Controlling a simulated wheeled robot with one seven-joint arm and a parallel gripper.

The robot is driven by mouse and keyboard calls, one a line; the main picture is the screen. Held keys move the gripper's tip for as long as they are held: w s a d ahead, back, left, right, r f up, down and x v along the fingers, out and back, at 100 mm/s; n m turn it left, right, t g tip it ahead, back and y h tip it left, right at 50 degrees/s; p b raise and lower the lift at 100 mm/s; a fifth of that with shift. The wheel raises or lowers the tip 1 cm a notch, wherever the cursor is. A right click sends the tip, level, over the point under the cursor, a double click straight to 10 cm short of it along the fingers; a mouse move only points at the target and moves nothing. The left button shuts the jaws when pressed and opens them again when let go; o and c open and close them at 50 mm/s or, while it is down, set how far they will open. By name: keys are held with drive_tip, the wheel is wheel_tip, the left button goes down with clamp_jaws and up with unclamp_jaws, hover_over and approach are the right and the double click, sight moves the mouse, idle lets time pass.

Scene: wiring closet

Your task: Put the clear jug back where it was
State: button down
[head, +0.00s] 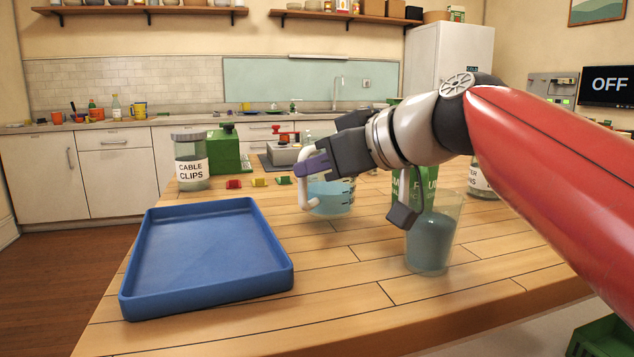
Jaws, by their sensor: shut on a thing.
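The clear jug (331,197) holds pale blue liquid and has a white handle (306,190) on its left side. It is upright over the middle of the table, right of the blue tray. My gripper (314,166) is shut on the upper part of the handle. My gripper and wrist hide the jug's upper part. I cannot tell whether the jug's base touches the table.
An empty blue tray (137,289) lies at the front left. A tumbler (431,246) of blue-grey contents stands at the right near the front edge. Bare wood lies between tray and tumbler.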

drive_tip(key=shift+f, duration=0.8)
drive_tip(key=shift+f+b, duration=0.2)
drive_tip(key=shift+b, duration=0.1)
drive_tip(key=c, duration=1.5)
unclamp_jaws()
drive_tip(key=shift+o, duration=0.2)
drive_tip(key=v, duration=1.2)
drive_tip(key=shift+r, duration=0.15)
